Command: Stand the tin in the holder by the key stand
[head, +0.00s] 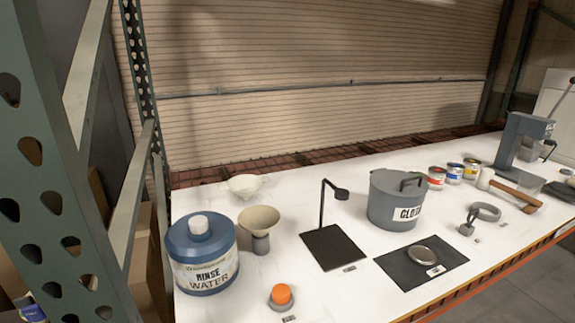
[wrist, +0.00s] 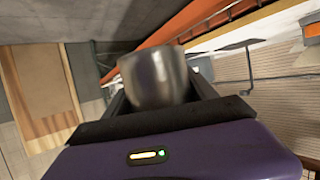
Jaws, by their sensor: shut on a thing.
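In the wrist view my gripper (wrist: 157,92) is shut on a silvery metal tin (wrist: 153,72). The tin looks blurred, and it sits between the two dark fingers. The orange table edge lies behind it in that view. My gripper and the held tin do not show in the head view. On the right part of the white table, a grey ring-shaped holder (head: 485,211) stands beside a small grey stand (head: 467,222), which may be the key stand. I see nothing inside the ring.
A grey lidded pot (head: 392,200), a dark mat (head: 402,270) with a round metal piece (head: 421,254), several small paint cans (head: 454,173) and a wooden-handled tool (head: 514,195) surround the holder. A blue rinse water jug (head: 203,268) stands far left. A green rack post (head: 62,170) rises at left.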

